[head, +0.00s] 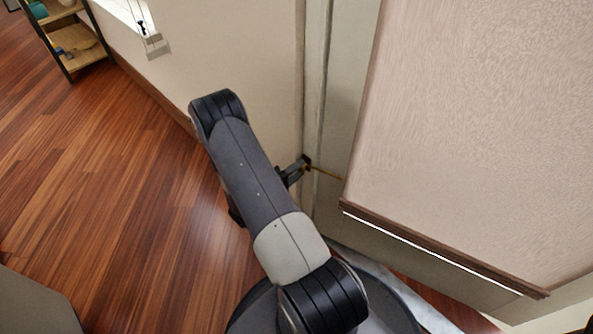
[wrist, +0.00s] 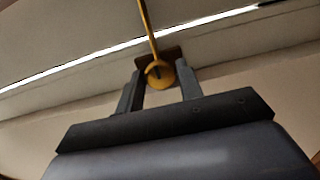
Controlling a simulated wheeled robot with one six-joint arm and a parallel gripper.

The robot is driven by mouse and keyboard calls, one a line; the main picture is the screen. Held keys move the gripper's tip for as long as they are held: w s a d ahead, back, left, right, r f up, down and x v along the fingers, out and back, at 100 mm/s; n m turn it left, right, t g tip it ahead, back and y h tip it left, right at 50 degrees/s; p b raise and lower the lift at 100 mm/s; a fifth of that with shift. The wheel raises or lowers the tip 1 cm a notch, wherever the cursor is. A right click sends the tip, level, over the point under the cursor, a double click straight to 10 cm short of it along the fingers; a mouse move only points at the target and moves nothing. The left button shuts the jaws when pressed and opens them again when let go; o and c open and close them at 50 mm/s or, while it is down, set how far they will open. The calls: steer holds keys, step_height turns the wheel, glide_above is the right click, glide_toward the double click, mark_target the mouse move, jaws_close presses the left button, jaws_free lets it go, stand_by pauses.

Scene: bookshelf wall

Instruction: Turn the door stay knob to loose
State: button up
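The door stay knob (wrist: 161,76) is a round brass piece with a dark mark on its face, in the upper middle of the wrist view. A thin brass rod (wrist: 147,22) runs up from it. A brown mounting block (wrist: 173,55) shows behind the knob. My gripper (wrist: 160,82) is open, with one finger on each side of the knob and a small gap on both sides. In the head view my gripper (head: 303,164) is at the wall beside the door frame, largely behind my arm. The brass rod (head: 326,173) shows to its right; the knob is hidden there.
A large pale panel with a brown lower edge (head: 440,249) stands close on the right. The wall (head: 235,50) is behind my arm. A wooden shelf (head: 72,38) stands far left. The wood floor (head: 110,180) on the left is clear.

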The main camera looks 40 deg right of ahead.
steer(key=c, duration=0.5)
steer(key=shift+n+b, duration=0.85)
steer(key=shift+n, duration=1.45)
steer(key=shift+c, duration=0.2)
steer(key=o, duration=1)
steer(key=shift+c, duration=0.2)
steer(key=a+p, duration=0.1)
steer(key=a, duration=0.9)
steer(key=shift+s+a+p, duration=0.4)
